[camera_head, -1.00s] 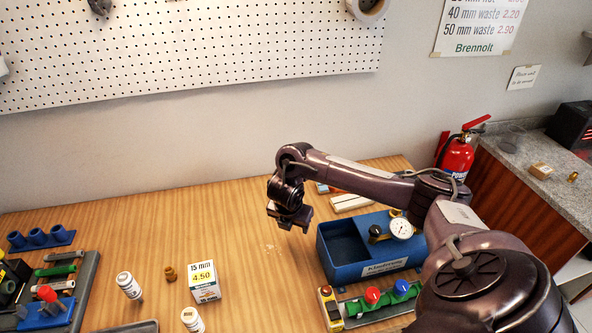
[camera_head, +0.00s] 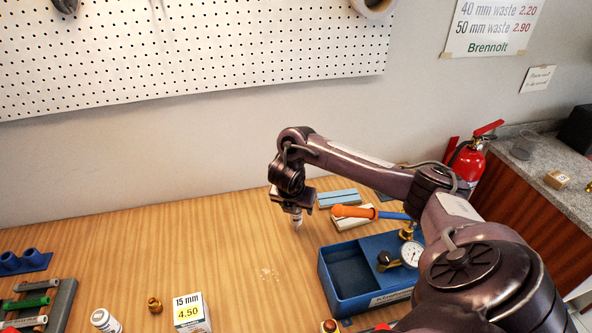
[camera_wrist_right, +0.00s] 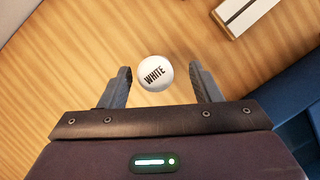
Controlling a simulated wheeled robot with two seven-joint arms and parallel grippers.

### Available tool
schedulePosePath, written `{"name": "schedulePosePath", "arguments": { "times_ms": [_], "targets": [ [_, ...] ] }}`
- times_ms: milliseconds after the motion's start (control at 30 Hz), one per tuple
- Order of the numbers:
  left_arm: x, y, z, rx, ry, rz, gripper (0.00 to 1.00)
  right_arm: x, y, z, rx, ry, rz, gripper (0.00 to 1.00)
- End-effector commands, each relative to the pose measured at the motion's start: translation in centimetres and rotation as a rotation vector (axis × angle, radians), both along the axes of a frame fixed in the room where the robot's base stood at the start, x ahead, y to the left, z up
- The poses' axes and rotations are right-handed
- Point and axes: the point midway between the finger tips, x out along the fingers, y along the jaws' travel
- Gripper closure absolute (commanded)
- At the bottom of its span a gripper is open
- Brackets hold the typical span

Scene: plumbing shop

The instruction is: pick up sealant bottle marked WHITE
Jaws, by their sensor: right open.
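The sealant bottle marked WHITE (camera_wrist_right: 154,73) shows from above in the right wrist view as a round white cap with dark lettering. It lies between the two fingers of my right gripper (camera_wrist_right: 162,86), with a visible gap on each side. In the head view the bottle (camera_head: 297,219) shows upright and partly hidden under my right gripper (camera_head: 293,203), which points down over the bench. The gripper is open. My left gripper is not in view.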

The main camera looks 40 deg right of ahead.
Motion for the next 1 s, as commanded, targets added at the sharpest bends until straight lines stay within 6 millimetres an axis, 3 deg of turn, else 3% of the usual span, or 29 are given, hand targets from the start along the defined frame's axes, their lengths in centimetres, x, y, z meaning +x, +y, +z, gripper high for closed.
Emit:
{"name": "schedulePosePath", "arguments": {
  "times_ms": [33, 100, 300, 567, 933, 1000],
  "targets": [
    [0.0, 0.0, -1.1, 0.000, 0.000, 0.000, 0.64, 0.1, 0.0, -1.4, 0.003, 0.003, 0.000, 0.42],
    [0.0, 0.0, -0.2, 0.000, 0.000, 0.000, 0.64, 0.3, -0.2, -1.7, 0.001, 0.006, -0.003, 0.42],
    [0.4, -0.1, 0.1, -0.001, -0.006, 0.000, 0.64, 0.8, -0.9, -3.9, 0.001, 0.003, -0.001, 0.42],
    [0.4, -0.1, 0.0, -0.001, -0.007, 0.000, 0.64, 1.0, -1.0, -4.2, 0.001, 0.001, 0.001, 0.42],
    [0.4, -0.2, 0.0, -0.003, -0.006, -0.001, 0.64, 1.0, -1.0, -4.2, 0.001, 0.001, 0.001, 0.90],
    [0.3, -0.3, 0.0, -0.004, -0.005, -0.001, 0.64, 1.0, -1.0, -4.1, 0.000, 0.000, 0.000, 0.93]
  ]
}}
